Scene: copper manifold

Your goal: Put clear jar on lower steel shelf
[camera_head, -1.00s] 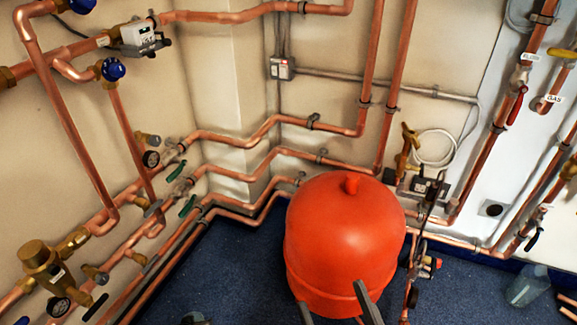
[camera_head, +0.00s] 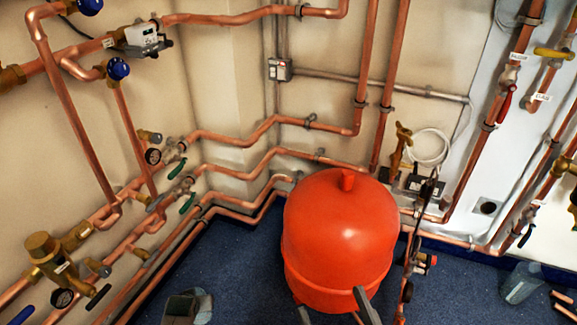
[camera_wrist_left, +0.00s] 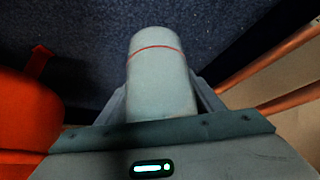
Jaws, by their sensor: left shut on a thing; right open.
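My left gripper (camera_head: 188,305) shows only in part at the bottom left of the head view, over the blue floor. In the left wrist view it is shut on a pale, jar-like cylinder (camera_wrist_left: 162,85) with a thin red line around it. The cylinder looks cloudy, and I cannot tell whether it is clear. My right gripper (camera_head: 335,308) is open and empty, its two fingers showing in front of the red tank. A see-through container (camera_head: 522,283) stands on the floor at the right. No steel shelf is in view.
The red tank (camera_head: 340,235) stands in the middle and shows at the left of the left wrist view. Copper pipes with valves and gauges (camera_head: 153,156) line the walls. Blue floor (camera_head: 240,270) is bare left of the tank.

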